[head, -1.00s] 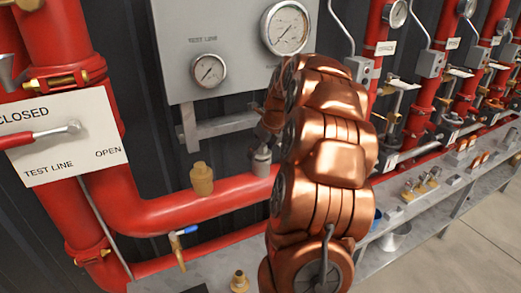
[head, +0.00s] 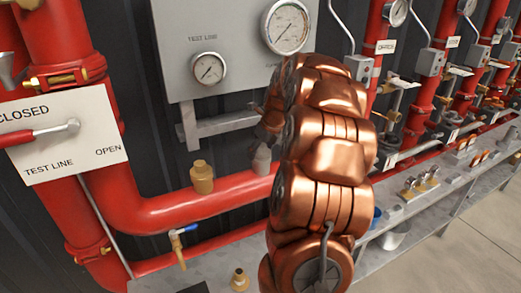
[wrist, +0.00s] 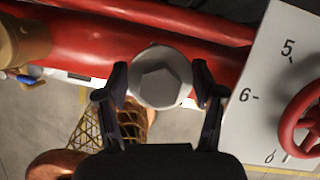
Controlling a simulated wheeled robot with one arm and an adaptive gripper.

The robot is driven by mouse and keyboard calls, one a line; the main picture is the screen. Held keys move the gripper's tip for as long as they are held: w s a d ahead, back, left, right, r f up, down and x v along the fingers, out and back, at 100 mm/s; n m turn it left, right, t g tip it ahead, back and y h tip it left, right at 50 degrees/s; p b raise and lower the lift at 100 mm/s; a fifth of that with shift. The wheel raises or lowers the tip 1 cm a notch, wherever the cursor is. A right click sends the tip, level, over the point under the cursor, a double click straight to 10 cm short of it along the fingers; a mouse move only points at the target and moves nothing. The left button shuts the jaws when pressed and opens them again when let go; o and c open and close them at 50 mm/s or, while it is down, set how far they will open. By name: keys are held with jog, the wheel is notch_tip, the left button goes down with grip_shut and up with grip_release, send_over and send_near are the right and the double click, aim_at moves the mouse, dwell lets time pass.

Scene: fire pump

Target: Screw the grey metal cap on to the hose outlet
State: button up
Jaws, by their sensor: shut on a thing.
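The grey metal cap (wrist: 162,76), with a raised hexagon on top, sits between the two dark fingers of my gripper (wrist: 160,84) in the wrist view. The fingers are shut on its sides. In the head view the cap (head: 262,160) is a small grey piece at the top of the red horizontal pipe (head: 235,198), partly behind my copper arm. My gripper (head: 264,136) is just above it and mostly hidden by the arm. The hose outlet under the cap is hidden, so I cannot tell how the cap is seated.
A brass fitting (head: 202,177) stands on the same pipe, left of the cap. A gauge panel (head: 225,45) is behind. A blue-handled tap (head: 180,240) hangs below. A red handwheel (wrist: 302,118) is right in the wrist view. A grey bench (head: 385,240) runs to the right.

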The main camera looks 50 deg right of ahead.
jog(key=shift+f, duration=0.25)
jog(key=shift+s+a+f, duration=0.1)
jog(key=shift+c, duration=1.2)
jog(key=o, duration=0.8)
jog(key=shift+r, duration=0.2)
jog(key=c, duration=0.8)
jog(key=shift+r+m+p, duration=0.15)
jog(key=shift+m+p, duration=0.55)
jog(key=shift+c, duration=1.3)
jog(key=m+p, duration=0.1)
jog(key=m+h+p, duration=0.1)
jog(key=m+p, duration=0.1)
jog(key=shift+w+d+g+h, duration=0.25)
jog(key=shift+w+g+h, duration=0.05)
jog(key=shift+m+p, duration=0.7)
jog(key=shift+p, duration=0.15)
jog(key=shift+c, duration=0.2)
jog(key=shift+s+f+m+h, duration=0.1)
jog(key=shift+f+m+h, duration=0.15)
jog(key=shift+m+h, duration=0.05)
jog(key=shift+a, duration=0.1)
